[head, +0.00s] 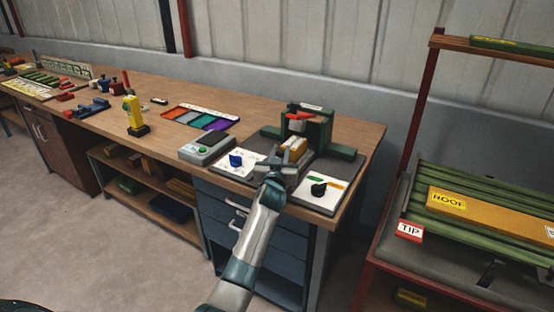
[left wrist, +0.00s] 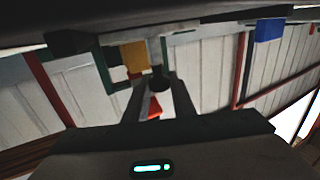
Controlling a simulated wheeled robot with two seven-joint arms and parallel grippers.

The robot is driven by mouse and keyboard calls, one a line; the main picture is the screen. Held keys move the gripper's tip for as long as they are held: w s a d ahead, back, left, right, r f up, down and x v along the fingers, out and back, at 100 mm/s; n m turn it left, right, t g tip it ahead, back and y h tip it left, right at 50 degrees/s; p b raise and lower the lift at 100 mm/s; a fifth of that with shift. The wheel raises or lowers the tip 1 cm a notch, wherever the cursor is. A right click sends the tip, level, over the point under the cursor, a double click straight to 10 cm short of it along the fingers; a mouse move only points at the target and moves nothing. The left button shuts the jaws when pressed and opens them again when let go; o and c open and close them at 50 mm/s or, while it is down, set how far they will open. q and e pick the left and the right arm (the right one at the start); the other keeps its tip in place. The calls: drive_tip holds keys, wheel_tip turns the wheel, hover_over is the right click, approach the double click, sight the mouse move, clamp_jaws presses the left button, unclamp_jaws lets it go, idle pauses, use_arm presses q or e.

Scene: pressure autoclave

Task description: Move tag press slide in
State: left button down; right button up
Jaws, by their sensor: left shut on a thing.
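The tag press (head: 318,128) is a dark green frame with a red lever (head: 299,116), on a dark base at the right end of the workbench. In front of it sits its slide, with a yellow-orange block (head: 293,147) on it. The block also shows in the left wrist view (left wrist: 134,56), which is upside down. My left gripper (head: 275,176) is at the slide's front end. In the left wrist view its fingers are shut on a dark round knob (left wrist: 158,83), which seems to be the slide's knob. The gripper hides the slide's front in the head view. My right gripper is out of view.
A white card with a blue block (head: 236,160) lies left of the slide. A white card with a black knob (head: 318,189) lies right of it. A grey-green box (head: 207,147), colored tray (head: 200,118) and yellow tool (head: 133,113) stand further left. A rack (head: 470,207) stands right.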

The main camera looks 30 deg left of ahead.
use_arm(q)
drive_tip(key=c, duration=1.5)
unclamp_jaws()
drive_tip(key=shift+w+r, duration=0.1)
drive_tip(key=shift+r, duration=0.05)
drive_tip(key=shift+w, duration=0.15)
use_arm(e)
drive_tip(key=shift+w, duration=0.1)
use_arm(q)
drive_tip(key=shift+s+d+f, duration=0.2)
drive_tip(key=shift+s+d, duration=0.05)
drive_tip(key=shift+s, duration=0.4)
drive_tip(key=b+v, duration=0.1)
drive_tip(key=v, duration=0.8)
drive_tip(key=shift+s+d, duration=0.1)
drive_tip(key=shift+s, duration=0.3)
drive_tip(key=b+v, duration=0.1)
drive_tip(key=v, duration=0.5)
drive_tip(key=shift+s, duration=0.1)
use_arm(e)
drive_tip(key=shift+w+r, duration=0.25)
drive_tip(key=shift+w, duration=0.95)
